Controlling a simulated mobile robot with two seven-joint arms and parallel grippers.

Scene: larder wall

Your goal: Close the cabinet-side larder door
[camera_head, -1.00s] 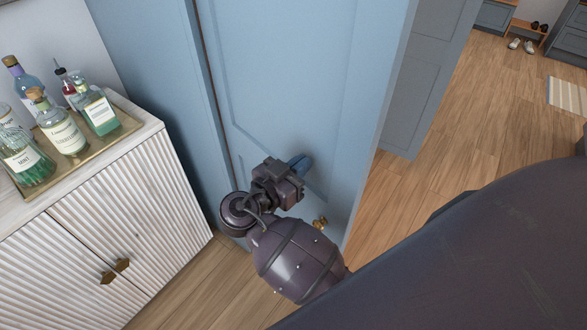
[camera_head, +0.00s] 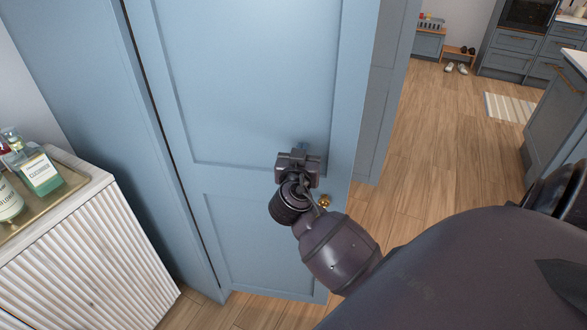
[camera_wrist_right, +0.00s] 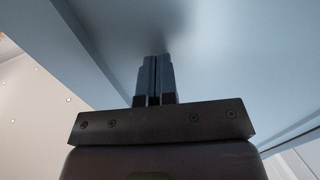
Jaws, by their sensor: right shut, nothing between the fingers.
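The blue larder door (camera_head: 240,90) fills the middle of the head view, with a brass knob (camera_head: 324,201) near its right edge. Its left edge runs along a dark gap beside the blue larder frame (camera_head: 85,90); I cannot tell whether it sits fully flush. My right gripper (camera_head: 303,150) is at the door face, above and a little left of the knob. In the right wrist view the fingers (camera_wrist_right: 153,75) are together and empty, their tips at or very near the blue panel (camera_wrist_right: 220,50). My left gripper is not in view.
A white fluted cabinet (camera_head: 85,255) stands at the left, with a brass tray (camera_head: 75,179) of bottles on top. Wooden floor (camera_head: 435,130) is open at the right, leading to a striped rug (camera_head: 510,107), shoes and grey-blue kitchen units (camera_head: 515,52).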

